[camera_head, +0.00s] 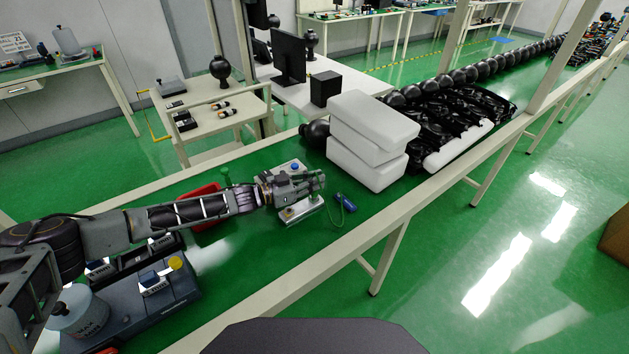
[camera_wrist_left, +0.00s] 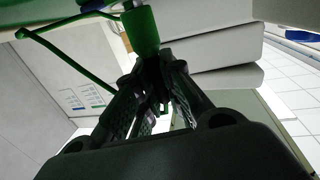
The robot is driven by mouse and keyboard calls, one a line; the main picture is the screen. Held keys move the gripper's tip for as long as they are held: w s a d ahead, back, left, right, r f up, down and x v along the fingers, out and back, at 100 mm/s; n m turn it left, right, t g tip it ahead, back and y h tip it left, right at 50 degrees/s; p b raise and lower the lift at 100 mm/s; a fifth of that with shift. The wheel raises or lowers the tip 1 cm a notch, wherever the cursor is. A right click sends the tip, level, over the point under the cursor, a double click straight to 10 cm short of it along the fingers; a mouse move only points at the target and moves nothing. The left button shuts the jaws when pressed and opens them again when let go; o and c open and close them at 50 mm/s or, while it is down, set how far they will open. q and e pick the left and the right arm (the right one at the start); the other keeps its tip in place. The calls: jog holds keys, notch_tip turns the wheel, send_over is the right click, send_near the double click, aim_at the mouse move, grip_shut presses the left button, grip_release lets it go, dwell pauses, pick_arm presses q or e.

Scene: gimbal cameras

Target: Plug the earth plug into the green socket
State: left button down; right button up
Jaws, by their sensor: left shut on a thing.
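My left gripper (camera_head: 316,182) reaches in from the left above the green bench top in the head view. In the left wrist view its fingers (camera_wrist_left: 158,68) are shut on a green cylindrical plug (camera_wrist_left: 142,30), which I take for the earth plug. A green cable (camera_wrist_left: 48,48) also shows there. In the head view a thin green cable (camera_head: 334,222) loops down beside a blue handle-like thing (camera_head: 345,201). A pale metal box (camera_head: 300,211) stands right below the gripper. I cannot make out the green socket, and whether plug and socket touch cannot be told. My right gripper is not in view.
White foam blocks (camera_head: 370,141) are stacked just beyond the gripper. A red tray (camera_head: 206,213) lies under my left forearm. A dark blue-grey case (camera_head: 150,300) with a bottle (camera_head: 78,312) stands at the near left. The bench's pale front edge (camera_head: 300,283) is close; bare green surface (camera_head: 245,265) lies before it.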

pick_arm(q)
jog(key=shift+s+f, duration=0.1)
jog(key=shift+f, duration=0.35)
jog(key=c, duration=1.5)
grip_release()
jog(key=shift+o, duration=0.2)
jog(key=shift+a+r, duration=0.1)
jog(key=shift+v, duration=5.9)
